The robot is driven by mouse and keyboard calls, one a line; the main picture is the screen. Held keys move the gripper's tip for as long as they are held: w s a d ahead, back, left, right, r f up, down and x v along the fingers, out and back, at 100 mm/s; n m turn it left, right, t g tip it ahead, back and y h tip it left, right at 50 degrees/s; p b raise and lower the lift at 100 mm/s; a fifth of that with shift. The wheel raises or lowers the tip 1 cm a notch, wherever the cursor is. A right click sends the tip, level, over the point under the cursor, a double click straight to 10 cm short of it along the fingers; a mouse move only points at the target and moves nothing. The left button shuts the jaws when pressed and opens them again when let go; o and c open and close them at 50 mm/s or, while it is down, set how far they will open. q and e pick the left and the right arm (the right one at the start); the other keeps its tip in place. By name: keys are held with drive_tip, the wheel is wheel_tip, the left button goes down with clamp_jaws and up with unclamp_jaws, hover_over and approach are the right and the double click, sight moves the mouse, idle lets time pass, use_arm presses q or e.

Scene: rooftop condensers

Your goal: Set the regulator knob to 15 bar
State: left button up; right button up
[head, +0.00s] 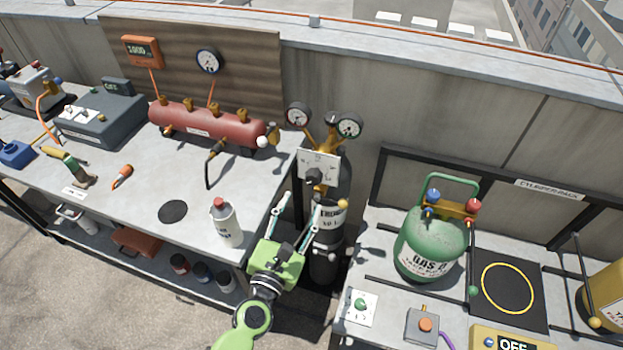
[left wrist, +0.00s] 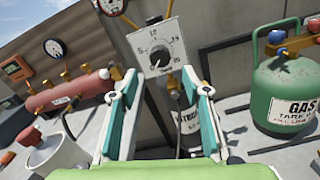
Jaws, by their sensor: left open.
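The regulator knob (head: 314,177) is black and sits on a white dial plate (head: 320,161) with printed numbers, on the regulator above a dark cylinder (head: 328,240). Two round gauges, the left (head: 298,115) and the right (head: 348,126), stand above it. In the left wrist view the knob (left wrist: 159,62) is beyond the fingertips, near the middle. My right gripper is not in view.
A bench (head: 130,195) on the left holds a red manifold (head: 205,124) and a white bottle (head: 226,222). On the right, a green gas cylinder (head: 432,243) stands on another bench (head: 385,225). A gap separates the benches around the dark cylinder.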

sight(312, 181)
use_arm(q)
drive_tip(key=p+x, duration=0.1)
drive_tip(key=x, duration=0.8)
drive_tip(key=shift+s, duration=0.1)
drive_tip(key=c, duration=1.1)
